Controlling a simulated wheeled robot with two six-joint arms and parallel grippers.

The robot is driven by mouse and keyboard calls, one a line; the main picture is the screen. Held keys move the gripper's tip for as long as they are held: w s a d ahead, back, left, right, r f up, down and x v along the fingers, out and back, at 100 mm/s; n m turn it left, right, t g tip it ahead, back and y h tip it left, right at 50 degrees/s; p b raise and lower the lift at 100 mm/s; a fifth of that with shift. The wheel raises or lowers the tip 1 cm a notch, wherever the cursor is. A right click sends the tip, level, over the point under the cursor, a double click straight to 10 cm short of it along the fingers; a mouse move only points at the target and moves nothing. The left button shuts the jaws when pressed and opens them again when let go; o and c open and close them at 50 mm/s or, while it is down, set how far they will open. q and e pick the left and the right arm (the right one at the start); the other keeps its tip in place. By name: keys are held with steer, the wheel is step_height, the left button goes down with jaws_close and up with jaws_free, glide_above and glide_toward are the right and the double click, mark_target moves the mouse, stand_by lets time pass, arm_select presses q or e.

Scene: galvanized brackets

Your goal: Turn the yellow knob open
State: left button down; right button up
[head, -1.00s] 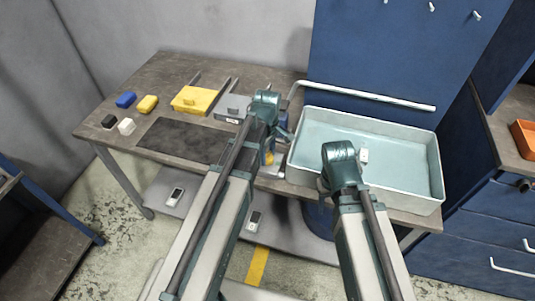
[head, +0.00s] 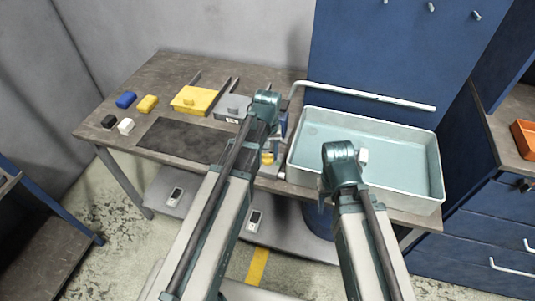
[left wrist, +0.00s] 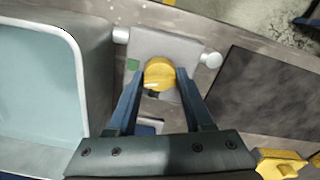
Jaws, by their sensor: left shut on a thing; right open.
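The yellow knob (left wrist: 159,74) is round and sits on a grey plate (left wrist: 180,48) with a green patch beside it. In the head view a small part of the yellow knob (head: 267,157) shows beside my left arm, at the table's front. My left gripper (left wrist: 160,80) is shut on the knob, with one blue finger on each side of it. In the head view my left gripper (head: 274,145) is partly hidden by its arm. My right gripper (head: 323,194) is open by the tray's front edge, mostly hidden behind its own wrist.
A large pale tray (head: 425,200) stands right of the knob. A dark mat (head: 185,139) lies to its left. Yellow (head: 195,99) and grey (head: 232,107) boxes stand behind, with several small coloured blocks at the far left. A blue panel rises behind the tray.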

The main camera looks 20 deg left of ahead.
mark_target(268, 155)
arm_select(q)
steer(key=shift+m, duration=2)
steer(key=shift+c, duration=1.5)
jaws_free()
steer(key=shift+r, duration=0.1)
step_height(268, 155, up, 14)
steer(key=p, duration=1.4)
steer(key=shift+f, duration=0.2)
steer(key=shift+f, duration=0.1)
